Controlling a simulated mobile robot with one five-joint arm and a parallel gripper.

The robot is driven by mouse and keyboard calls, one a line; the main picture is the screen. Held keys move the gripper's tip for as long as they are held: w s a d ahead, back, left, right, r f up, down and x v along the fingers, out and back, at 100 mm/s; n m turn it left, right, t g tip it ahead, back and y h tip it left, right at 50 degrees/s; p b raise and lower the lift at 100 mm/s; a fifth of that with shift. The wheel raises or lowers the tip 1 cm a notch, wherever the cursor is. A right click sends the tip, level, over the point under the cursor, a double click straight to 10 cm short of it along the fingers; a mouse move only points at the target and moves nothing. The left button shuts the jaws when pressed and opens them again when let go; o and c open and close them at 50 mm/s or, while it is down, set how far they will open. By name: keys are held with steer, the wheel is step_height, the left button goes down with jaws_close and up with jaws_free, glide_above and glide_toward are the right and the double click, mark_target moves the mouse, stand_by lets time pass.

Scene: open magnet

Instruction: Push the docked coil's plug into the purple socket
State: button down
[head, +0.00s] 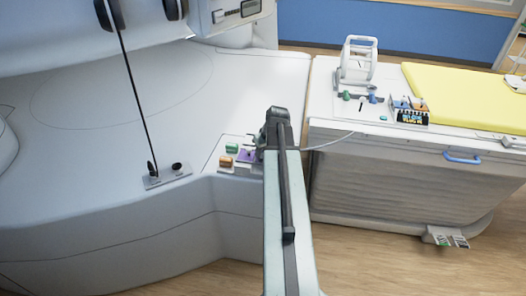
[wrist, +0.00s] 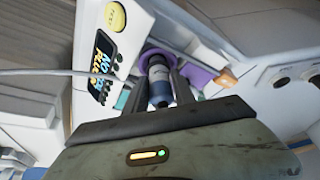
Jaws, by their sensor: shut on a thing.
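My gripper (head: 264,148) is over the socket panel at the bed's edge, its jaws mostly hidden by my arm. In the wrist view it (wrist: 160,82) is shut on a grey and dark blue plug (wrist: 158,73). The plug's far end lines up with a purple ring of the purple socket (wrist: 147,57); I cannot tell how deep it sits. The purple socket also shows in the head view (head: 246,157), just left of my gripper. The white coil (head: 357,65) stands upright on the side cabinet. A thin pale cable (head: 330,143) runs from near my gripper toward the cabinet.
A green socket (head: 232,148) and an orange socket (head: 226,161) are left of the purple one. A labelled card (wrist: 103,62) stands close left in the wrist view. A dark rod (head: 134,90) rises from a small plate (head: 168,176) on the bed. A yellow pad (head: 465,90) covers the cabinet's right.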

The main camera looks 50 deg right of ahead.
steer(key=shift+f+b, duration=0.5)
steer(key=shift+f, duration=0.1)
steer(key=c, duration=1)
jaws_free()
steer(key=shift+o, duration=0.2)
steer(key=shift+r, duration=0.1)
steer(key=p+v, duration=0.7)
steer(key=shift+r, duration=0.3)
steer(key=shift+s, duration=0.15)
